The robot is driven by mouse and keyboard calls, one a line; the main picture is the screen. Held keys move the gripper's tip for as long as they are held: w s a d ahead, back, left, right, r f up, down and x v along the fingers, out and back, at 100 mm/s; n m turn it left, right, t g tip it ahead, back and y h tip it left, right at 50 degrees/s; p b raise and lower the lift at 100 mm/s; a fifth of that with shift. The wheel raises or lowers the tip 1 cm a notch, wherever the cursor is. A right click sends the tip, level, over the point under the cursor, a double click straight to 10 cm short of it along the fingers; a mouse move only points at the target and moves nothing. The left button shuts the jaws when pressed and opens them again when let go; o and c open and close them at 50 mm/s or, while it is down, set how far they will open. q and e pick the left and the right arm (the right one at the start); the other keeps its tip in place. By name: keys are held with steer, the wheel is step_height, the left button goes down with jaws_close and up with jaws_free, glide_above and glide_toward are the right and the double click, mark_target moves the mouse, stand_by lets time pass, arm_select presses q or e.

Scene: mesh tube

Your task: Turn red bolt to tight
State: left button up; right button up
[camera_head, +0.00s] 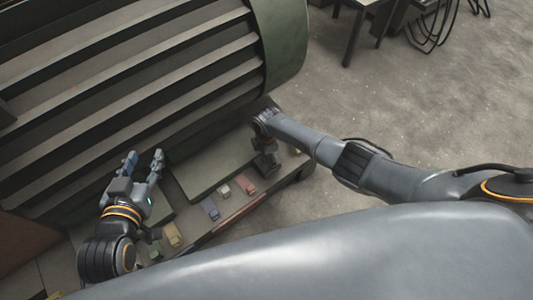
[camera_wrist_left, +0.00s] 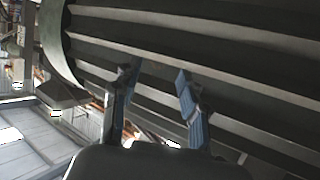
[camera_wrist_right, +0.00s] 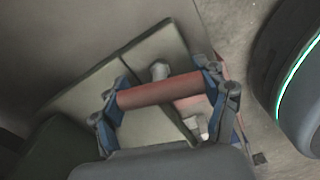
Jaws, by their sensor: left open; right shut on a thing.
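A red cylinder, likely the red bolt (camera_wrist_right: 162,91), lies crosswise between the fingers of my right gripper (camera_wrist_right: 164,82) in the right wrist view. One blue-padded finger presses on each end. The head view shows my right gripper (camera_head: 266,165) low over the right part of the machine's base; the cylinder cannot be made out there. How tight the bolt sits cannot be told. My left gripper (camera_head: 143,165) is open and empty, in front of the ribbed machine. Its two blue fingers stand apart in the left wrist view (camera_wrist_left: 155,95).
The large green ribbed machine (camera_head: 130,75) fills the upper left. Coloured blocks line the base's front edge, including a yellow one (camera_head: 173,235), a blue one (camera_head: 210,208) and a red one (camera_head: 244,185). Bare concrete floor (camera_head: 400,115) lies to the right; a table (camera_head: 360,5) stands far back.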

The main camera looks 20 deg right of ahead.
arm_select(q)
steer(key=shift+s+a+f+g+y+p, duration=0.2)
steer(key=shift+s+a+f+g, duration=0.1)
steer(key=shift+s+f+g, duration=0.4)
steer(key=shift+s+a+f+g+y+p, duration=0.2)
steer(key=shift+s+f+g, duration=0.3)
steer(key=shift+f, duration=0.35)
arm_select(e)
steer(key=shift+m, duration=1.2)
steer(key=o, duration=1.2)
steer(key=shift+c, duration=0.2)
arm_select(q)
steer(key=shift+w, duration=0.1)
arm_select(e)
steer(key=shift+r, duration=0.1)
step_height(320, 180, up, 12)
steer(key=shift+f, duration=0.1)
